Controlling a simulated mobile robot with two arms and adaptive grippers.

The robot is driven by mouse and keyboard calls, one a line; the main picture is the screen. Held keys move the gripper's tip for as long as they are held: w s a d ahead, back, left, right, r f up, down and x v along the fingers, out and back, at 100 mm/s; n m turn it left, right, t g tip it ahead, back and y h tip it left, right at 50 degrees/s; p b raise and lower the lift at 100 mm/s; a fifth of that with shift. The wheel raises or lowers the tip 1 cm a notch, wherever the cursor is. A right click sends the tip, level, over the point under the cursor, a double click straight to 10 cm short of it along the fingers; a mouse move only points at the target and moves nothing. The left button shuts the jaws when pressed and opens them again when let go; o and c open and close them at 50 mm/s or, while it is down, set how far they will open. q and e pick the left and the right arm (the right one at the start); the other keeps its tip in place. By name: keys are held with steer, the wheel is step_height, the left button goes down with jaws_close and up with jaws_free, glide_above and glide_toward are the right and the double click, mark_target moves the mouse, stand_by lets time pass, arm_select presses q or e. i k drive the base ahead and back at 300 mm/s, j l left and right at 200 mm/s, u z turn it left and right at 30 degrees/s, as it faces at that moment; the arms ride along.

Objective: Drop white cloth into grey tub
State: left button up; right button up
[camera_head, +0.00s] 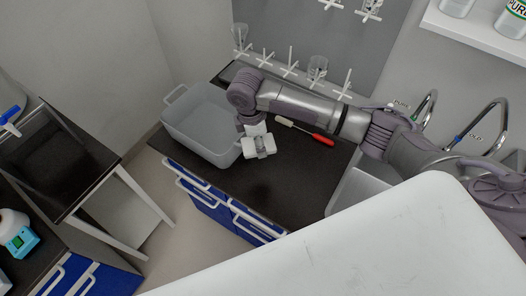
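The grey tub (176,131) is an open, translucent-looking bin on the dark counter (222,182), at the counter's left end. My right arm reaches in from the right, and my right gripper (261,148) points down over the counter just right of the tub, outside its rim. The gripper is small and pale here, and I cannot tell whether its fingers are open or shut. I cannot make out a white cloth apart from the pale shapes at the gripper. My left gripper is not in view.
A red-handled tool (322,139) lies behind my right arm. A pegboard (335,45) with glassware rises behind the counter. A sink (352,190) with taps is at the right. A separate dark-topped table (65,160) stands left, across a floor gap.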

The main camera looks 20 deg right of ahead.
mark_target(219, 130)
steer(key=i+j+z, duration=0.15)
steer(key=j, duration=0.2)
steer(key=i+j+z, duration=0.2)
steer(key=j, duration=0.2)
steer(key=i+j+z, duration=0.15)
steer(key=j, duration=0.2)
steer(key=i+j+z, duration=0.2)
steer(key=j, duration=0.25)
steer(key=k+l, duration=0.05)
steer(key=k, duration=0.05)
